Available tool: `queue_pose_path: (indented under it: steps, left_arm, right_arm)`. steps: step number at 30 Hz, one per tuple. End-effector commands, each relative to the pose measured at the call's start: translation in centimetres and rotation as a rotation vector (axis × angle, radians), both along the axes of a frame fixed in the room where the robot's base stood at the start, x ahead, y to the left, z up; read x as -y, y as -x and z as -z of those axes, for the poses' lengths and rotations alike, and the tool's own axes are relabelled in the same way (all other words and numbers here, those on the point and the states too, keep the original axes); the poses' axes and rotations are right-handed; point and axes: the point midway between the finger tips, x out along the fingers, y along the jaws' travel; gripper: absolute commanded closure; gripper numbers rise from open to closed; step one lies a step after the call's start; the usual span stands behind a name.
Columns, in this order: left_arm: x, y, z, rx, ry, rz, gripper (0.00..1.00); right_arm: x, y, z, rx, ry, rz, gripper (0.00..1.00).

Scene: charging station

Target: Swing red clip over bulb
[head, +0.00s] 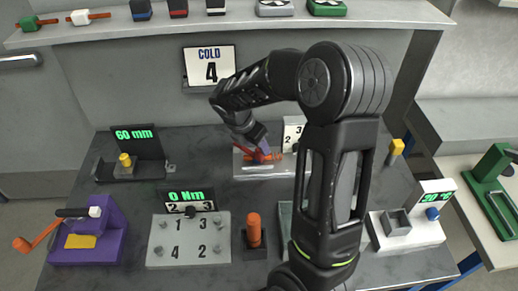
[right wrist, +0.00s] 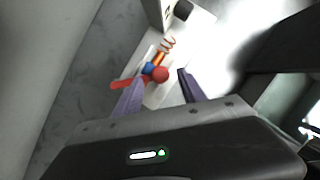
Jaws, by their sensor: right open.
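My right gripper (head: 262,148) reaches down over a white plate (head: 262,173) at the back middle of the table. In the right wrist view my right gripper (right wrist: 158,80) is open, its two purple fingers apart. A red bar that looks like the clip (right wrist: 122,84) lies by the left fingertip; I cannot tell if they touch. A red ball (right wrist: 160,74) sits between the fingertips, next to a blue part (right wrist: 148,68) and an orange coil (right wrist: 168,43). I cannot tell for sure which part is the bulb. In the head view the gripper partly hides the red clip (head: 243,151). My left gripper is not in view.
A numbered grey plate (head: 188,250), a purple crank box (head: 88,240), an orange-handled post (head: 254,231) and a white unit with a display (head: 405,230) stand on the table. My right arm hides the middle right.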

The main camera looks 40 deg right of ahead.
Motion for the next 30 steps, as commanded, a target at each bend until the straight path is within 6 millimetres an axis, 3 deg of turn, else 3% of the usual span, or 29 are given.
queue_pose_path:
  steps: [4,9,30]
  left_arm:
    - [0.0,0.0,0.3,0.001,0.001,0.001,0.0]
    - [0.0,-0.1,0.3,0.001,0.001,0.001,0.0]
    - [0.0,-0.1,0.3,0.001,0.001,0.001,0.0]
  right_arm:
    - [-0.9,0.0,-2.1,0.004,0.001,-0.002,0.52]
    - [-1.3,0.1,-3.2,0.001,0.0,-0.001,0.52]
    - [-1.3,0.1,-3.2,0.0,0.0,-0.001,0.52]
